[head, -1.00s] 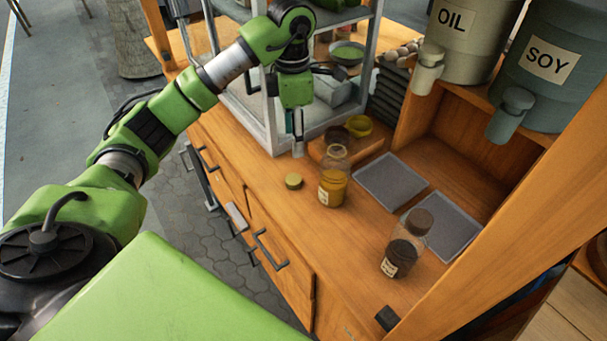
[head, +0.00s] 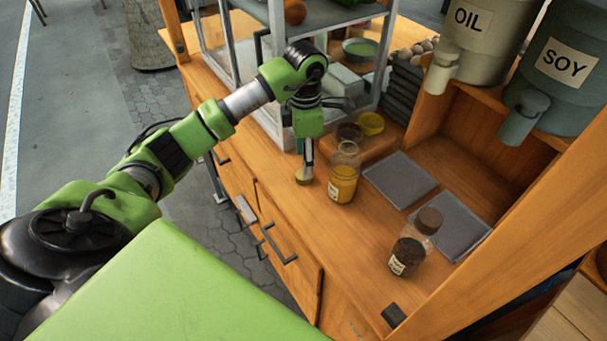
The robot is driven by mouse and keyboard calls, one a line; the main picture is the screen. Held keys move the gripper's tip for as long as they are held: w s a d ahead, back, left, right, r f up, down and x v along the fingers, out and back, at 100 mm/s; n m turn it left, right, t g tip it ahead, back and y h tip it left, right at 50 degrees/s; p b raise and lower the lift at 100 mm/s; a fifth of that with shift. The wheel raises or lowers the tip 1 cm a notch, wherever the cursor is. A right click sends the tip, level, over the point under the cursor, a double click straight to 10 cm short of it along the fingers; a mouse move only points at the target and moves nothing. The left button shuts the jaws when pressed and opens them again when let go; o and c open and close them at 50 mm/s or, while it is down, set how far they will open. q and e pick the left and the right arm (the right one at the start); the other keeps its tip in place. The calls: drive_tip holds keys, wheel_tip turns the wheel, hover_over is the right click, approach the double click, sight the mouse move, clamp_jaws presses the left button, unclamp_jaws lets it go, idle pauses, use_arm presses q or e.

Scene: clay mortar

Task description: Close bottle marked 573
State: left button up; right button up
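A glass bottle (head: 343,187) with yellow contents and a label stands upright and uncapped on the wooden counter. A small yellowish lid (head: 302,179) lies on the counter just left of it. My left gripper (head: 307,168) points down at the lid, its tips at or just above it and partly covering it. I cannot tell whether the fingers touch or hold the lid. A second glass bottle (head: 407,255) with dark contents and a brown cap stands nearer and to the right. The label numbers are too small to read. My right gripper is not in view.
Two grey trays (head: 400,181) lie right of the yellow bottle. A yellow bowl (head: 370,123) and a dark bowl (head: 349,132) sit behind it. A metal-framed glass case (head: 275,75) stands close behind my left gripper. OIL (head: 470,50) and SOY (head: 560,70) containers are at the upper right.

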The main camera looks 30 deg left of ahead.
use_arm(q)
drive_tip(key=shift+f, duration=0.15)
wheel_tip(320, 180, down, 4)
drive_tip(key=shift+s+a+f+p, duration=0.1)
drive_tip(key=shift+f+p, duration=0.1)
drive_tip(key=shift+p, duration=0.7)
drive_tip(key=shift+f, duration=0.25)
drive_tip(key=shift+c, duration=0.4)
drive_tip(key=c, duration=0.7)
